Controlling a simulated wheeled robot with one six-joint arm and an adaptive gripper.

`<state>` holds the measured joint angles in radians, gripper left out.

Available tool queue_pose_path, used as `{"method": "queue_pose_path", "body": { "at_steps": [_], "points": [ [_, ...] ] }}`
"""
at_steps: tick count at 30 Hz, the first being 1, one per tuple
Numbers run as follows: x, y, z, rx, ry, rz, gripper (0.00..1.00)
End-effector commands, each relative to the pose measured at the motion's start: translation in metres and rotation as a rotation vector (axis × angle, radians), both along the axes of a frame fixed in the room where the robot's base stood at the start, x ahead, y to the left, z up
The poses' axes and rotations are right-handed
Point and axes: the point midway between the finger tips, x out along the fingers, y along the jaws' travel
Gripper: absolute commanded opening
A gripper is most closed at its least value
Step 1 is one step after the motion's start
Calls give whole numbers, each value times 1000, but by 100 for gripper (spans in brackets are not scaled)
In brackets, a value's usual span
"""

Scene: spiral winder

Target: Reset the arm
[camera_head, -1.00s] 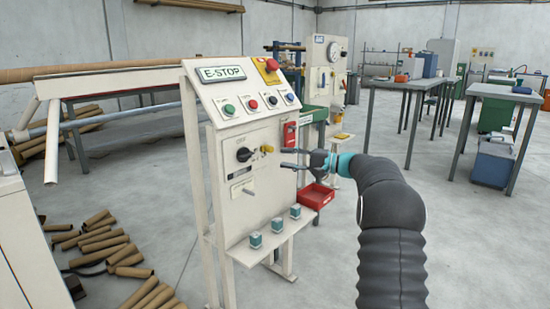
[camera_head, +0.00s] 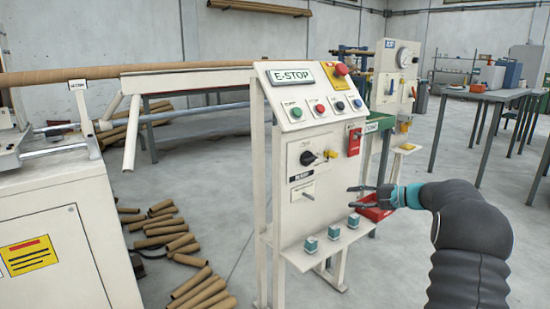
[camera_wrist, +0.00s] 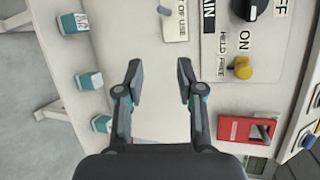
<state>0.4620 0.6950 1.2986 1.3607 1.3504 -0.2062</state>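My gripper (camera_head: 362,194) is at the end of my dark arm, to the right of the white control panel (camera_head: 296,222) in the head view. Its two fingers are apart with nothing between them. In the wrist view my gripper (camera_wrist: 159,82) points at the bare lower part of the panel (camera_wrist: 155,50). It appears apart from the panel face. The panel carries a black rotary knob (camera_head: 308,158), a yellow knob (camera_wrist: 243,68) and a small lever (camera_head: 309,197).
Small teal-and-white blocks (camera_head: 334,232) stand on the panel's shelf. A red tray (camera_head: 374,214) is behind my gripper. A red emergency button (camera_head: 341,70) tops the panel. Cardboard tubes (camera_head: 196,289) lie on the floor at left. Grey tables (camera_head: 492,96) stand at right; the floor between is open.

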Motion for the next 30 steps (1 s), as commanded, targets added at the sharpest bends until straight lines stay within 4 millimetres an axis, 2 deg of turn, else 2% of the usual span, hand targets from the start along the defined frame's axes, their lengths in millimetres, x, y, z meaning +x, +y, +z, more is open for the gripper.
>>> {"method": "queue_pose_path", "body": {
  "at_steps": [1,3,6,10,21,30],
  "points": [
    [-12,1,-16,-42,54,0,38],
    [-30,5,-34,-108,123,4,38],
    [-62,14,-52,-217,208,20,38],
    [-108,28,-63,-365,287,55,38],
    [-250,60,-60,-803,348,176,38],
    [-349,75,-49,-1099,268,265,38]
  ]
}}
